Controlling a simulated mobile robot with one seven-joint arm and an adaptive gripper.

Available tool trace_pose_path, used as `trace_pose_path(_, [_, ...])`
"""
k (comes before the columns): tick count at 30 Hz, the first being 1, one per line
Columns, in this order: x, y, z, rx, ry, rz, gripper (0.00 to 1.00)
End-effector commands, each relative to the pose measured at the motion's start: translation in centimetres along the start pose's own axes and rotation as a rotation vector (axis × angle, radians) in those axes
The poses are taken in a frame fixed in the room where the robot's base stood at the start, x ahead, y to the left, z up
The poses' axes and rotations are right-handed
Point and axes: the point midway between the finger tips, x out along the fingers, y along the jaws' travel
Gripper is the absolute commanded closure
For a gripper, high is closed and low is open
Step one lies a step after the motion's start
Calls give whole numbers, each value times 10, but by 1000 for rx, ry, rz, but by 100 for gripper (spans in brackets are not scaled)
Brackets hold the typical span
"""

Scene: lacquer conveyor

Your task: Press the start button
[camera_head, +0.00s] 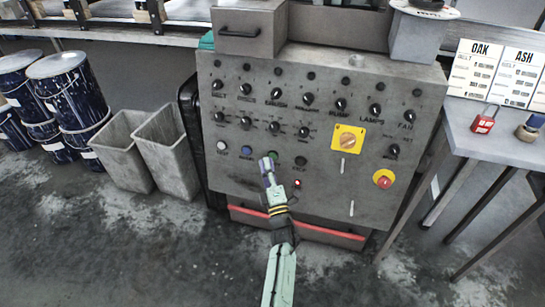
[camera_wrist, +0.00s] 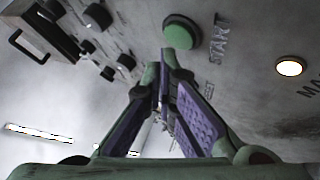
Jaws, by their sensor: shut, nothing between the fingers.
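The green start button (camera_wrist: 181,31) sits on the grey control panel, with the word START printed beside it in the wrist view. In the head view my gripper partly hides it, and only a bit of green (camera_head: 273,154) shows. My gripper (camera_head: 266,163) is shut and empty, in front of the lower middle of the panel. In the wrist view the shut fingertips (camera_wrist: 167,60) lie just below the button's edge. I cannot tell whether they touch it.
The panel (camera_head: 232,100) carries several black knobs, white and blue buttons, a yellow switch (camera_head: 348,139), a red stop button (camera_head: 384,180) and a lit red lamp (camera_head: 297,183). Grey bins (camera_head: 165,150) stand left. A table (camera_head: 470,135) with a red padlock (camera_head: 484,122) stands right.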

Motion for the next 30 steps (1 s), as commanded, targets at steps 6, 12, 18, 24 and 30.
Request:
trace_pose_path(6, [0,0,0,0,0,0,100])
trace_pose_path(12, [0,0,0,0,0,0,100])
trace_pose_path(18, [0,-1,1,0,-1,0,100])
trace_pose_path(24, [5,-5,4,-1,-1,1,100])
trace_pose_path(30, [6,-4,4,0,0,0,100])
